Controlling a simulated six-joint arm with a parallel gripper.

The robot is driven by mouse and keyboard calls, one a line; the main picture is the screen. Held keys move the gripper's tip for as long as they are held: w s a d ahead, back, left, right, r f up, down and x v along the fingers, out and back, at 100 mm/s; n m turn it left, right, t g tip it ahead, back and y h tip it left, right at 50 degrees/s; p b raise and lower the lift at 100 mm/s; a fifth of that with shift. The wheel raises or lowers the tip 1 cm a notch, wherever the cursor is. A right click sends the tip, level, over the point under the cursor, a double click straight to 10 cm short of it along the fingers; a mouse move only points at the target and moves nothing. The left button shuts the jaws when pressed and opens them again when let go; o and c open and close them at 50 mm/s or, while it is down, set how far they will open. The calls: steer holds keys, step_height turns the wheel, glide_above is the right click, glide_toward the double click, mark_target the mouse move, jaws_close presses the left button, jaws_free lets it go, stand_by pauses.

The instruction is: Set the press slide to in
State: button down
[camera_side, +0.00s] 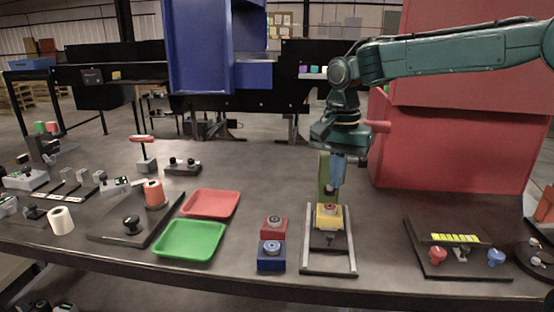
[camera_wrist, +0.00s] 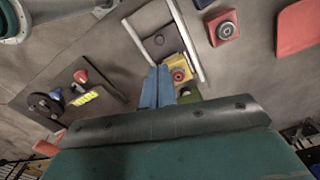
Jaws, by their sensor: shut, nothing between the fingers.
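The press slide fixture is a dark bed between two pale rails (camera_side: 350,254), open to the front of the table. A yellow block (camera_side: 328,219) with a round red-and-grey top sits between the rails near the far end. In the wrist view the yellow block (camera_wrist: 184,66) shows just right of my fingertips, with a rail (camera_wrist: 185,38) running past it. A green upright (camera_side: 323,178) stands behind the block. My gripper (camera_side: 336,188) is shut and empty, pointing down just above and behind the block. Its blue fingers (camera_wrist: 159,72) partly hide the fixture's far end in the wrist view.
Left of the fixture stand a blue block (camera_side: 271,262) and a red block (camera_side: 273,228) with round tops. Green (camera_side: 190,240) and red (camera_side: 211,204) trays lie farther left. A panel with knobs (camera_side: 458,270) is at right. A large red cabinet (camera_side: 455,145) stands behind it.

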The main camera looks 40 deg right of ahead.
steer(key=s+a+f+m+t+h, duration=0.1)
steer(key=s+a+m, duration=0.3)
steer(key=m, duration=1.2)
steer(key=s+a+f+m+t+h, duration=0.2)
steer(key=s+a+f+m, duration=0.1)
steer(key=m, duration=1.3)
steer(key=shift+s+a+m, duration=0.4)
steer(key=shift+s+a, duration=0.05)
steer(key=shift+a, duration=0.1)
steer(key=shift+f, duration=0.15)
glide_toward(328, 249)
steer(key=f, duration=0.1)
steer(key=s+a+f, duration=0.1)
steer(key=s+f, duration=0.1)
steer(key=shift+a+f, duration=0.35)
steer(key=shift+w+d+f, duration=0.1)
steer(key=shift+w+d, duration=0.8)
steer(key=shift+w, duration=0.05)
steer(key=shift+w+d, duration=0.5)
steer(key=shift+w, duration=0.05)
